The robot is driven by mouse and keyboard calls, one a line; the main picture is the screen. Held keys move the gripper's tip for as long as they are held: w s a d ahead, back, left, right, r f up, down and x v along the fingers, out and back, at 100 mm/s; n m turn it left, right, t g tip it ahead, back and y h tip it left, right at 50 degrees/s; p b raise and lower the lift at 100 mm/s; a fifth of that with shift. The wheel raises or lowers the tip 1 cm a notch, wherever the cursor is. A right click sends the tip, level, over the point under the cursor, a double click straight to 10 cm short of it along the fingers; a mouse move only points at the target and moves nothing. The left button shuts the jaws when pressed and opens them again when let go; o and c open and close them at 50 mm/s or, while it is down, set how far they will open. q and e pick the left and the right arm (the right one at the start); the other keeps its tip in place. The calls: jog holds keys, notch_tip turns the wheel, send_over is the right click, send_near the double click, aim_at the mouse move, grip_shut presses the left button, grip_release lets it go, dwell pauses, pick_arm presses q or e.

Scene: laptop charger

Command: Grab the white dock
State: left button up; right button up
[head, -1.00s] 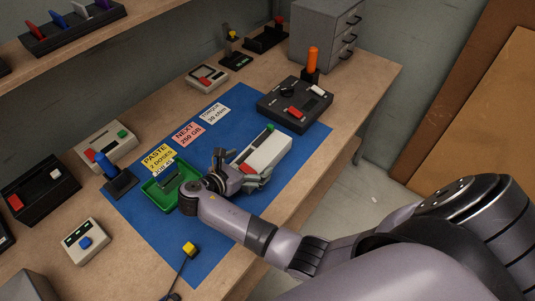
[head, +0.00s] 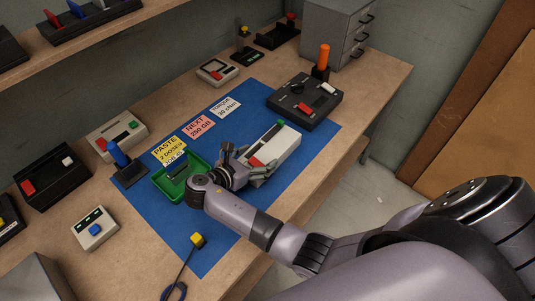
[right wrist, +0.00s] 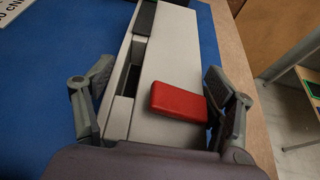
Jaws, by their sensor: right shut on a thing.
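The white dock (head: 284,146) is a long pale box with a green piece at its far end and a red block near my gripper. It lies on the blue mat (head: 232,113), close to the table's front edge. My right gripper (head: 249,165) is shut on its near end, one finger on each long side. In the right wrist view the white dock (right wrist: 185,58) runs away between the fingers (right wrist: 160,105), with a slot along its left side and the red block (right wrist: 179,101) on top. My left gripper is out of view.
A green tray (head: 162,184) with a dark piece in it sits left of my gripper. A black box (head: 318,117) with red and white parts stands beyond the dock. Yellow, pink and white notes lie behind. A corded yellow piece (head: 197,240) lies in front.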

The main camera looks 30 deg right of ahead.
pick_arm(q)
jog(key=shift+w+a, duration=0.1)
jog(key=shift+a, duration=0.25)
pick_arm(e)
jog(key=shift+r, duration=0.1)
jog(key=shift+c, duration=1.2)
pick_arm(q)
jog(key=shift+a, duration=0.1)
